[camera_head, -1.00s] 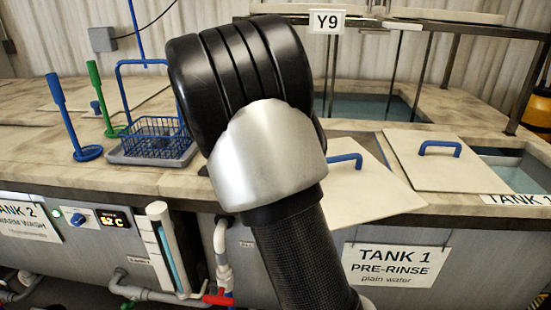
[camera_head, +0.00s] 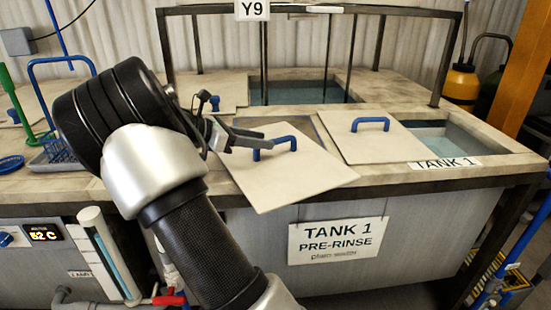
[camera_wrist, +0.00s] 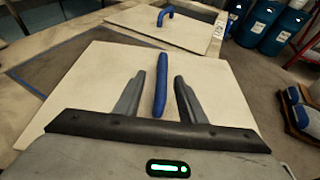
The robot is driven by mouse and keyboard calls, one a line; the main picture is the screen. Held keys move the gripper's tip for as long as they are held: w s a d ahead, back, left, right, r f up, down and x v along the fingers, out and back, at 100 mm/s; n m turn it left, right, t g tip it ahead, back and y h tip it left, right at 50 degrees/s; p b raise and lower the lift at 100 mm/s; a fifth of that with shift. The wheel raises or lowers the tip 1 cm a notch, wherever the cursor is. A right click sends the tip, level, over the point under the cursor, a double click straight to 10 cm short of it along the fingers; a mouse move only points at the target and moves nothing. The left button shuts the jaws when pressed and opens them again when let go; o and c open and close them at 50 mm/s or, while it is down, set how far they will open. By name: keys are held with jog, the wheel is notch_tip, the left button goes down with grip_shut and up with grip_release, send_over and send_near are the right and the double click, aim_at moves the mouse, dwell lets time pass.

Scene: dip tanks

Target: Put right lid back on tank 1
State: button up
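A pale square lid (camera_head: 262,183) with a blue handle (camera_head: 285,142) lies skewed at the left of tank 1, its front corner over the bench's front edge. A second pale lid (camera_head: 370,148) with a blue handle (camera_head: 370,124) lies to its right. Tank 1's opening (camera_head: 455,138) shows water to the right of that second lid. My gripper (camera_head: 258,139) is over the skewed lid at its handle. In the wrist view, the open fingers (camera_wrist: 159,80) stand on either side of the blue handle (camera_wrist: 161,90), with gaps showing. The second lid (camera_wrist: 165,30) is beyond.
A metal frame with a Y9 sign (camera_head: 252,10) stands behind the lids, over another open tank (camera_head: 300,92). A blue basket (camera_head: 60,150) and a green tool (camera_head: 15,100) are at the left. Drums (camera_wrist: 262,22) stand on the floor beyond the bench.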

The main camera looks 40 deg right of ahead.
aim_at(276, 140)
jog(key=shift+r+b+x, duration=0.2)
jog(key=shift+b+x, duration=0.1)
jog(key=shift+x, duration=2.4)
jog(key=shift+s+d, duration=0.1)
jog(key=shift+s, duration=0.1)
jog(key=shift+c, duration=0.5)
grip_shut()
jog(key=shift+r, duration=0.15)
